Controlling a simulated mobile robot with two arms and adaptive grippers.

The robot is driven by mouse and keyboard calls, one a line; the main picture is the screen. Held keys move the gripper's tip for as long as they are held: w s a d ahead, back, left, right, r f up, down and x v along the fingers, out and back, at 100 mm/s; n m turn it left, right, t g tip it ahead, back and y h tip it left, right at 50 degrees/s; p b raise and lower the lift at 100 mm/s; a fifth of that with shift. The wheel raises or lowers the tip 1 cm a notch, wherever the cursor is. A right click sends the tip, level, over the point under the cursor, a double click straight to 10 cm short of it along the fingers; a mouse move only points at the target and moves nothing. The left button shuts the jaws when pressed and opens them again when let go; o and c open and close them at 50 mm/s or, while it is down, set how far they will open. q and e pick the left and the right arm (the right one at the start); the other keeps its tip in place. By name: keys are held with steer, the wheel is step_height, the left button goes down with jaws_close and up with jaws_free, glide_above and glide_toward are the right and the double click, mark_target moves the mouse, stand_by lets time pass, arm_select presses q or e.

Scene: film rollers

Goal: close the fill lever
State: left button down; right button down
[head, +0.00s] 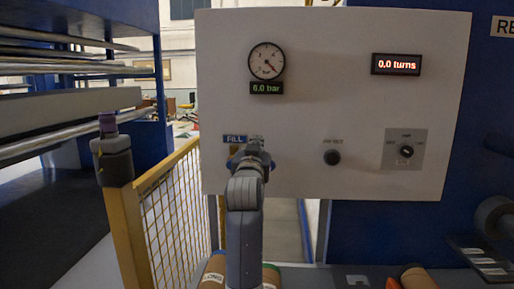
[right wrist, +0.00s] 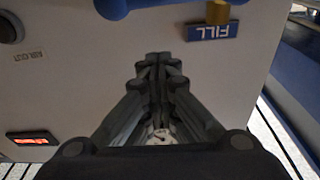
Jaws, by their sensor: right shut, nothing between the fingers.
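The fill lever shows as a blue handle (right wrist: 125,8) at the top edge of the right wrist view, with its rounded end to the left and part of it cut off. A brass fitting (right wrist: 218,12) sits beside the FILL label (right wrist: 212,31). In the head view the FILL label (head: 235,139) is on the white panel, and my right gripper (head: 255,143) covers most of the lever below it. In the right wrist view my right gripper (right wrist: 158,58) is shut and empty, its tips just short of the blue handle. I cannot tell whether they touch the panel. My left gripper is not in view.
The white panel (head: 330,60) carries a pressure gauge (head: 266,61), a 6.0 bar readout (head: 267,88), a 0.0 turns display (head: 396,64), a black knob (head: 332,157) and a rotary switch (head: 406,150). A yellow mesh fence (head: 170,200) stands left. Brown rolls (head: 418,279) lie below.

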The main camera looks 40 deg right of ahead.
steer(key=b+v, duration=0.1)
steer(key=v, duration=0.6)
steer(key=shift+s+f, duration=0.15)
steer(key=shift+f, duration=0.05)
steer(key=shift+a, duration=0.15)
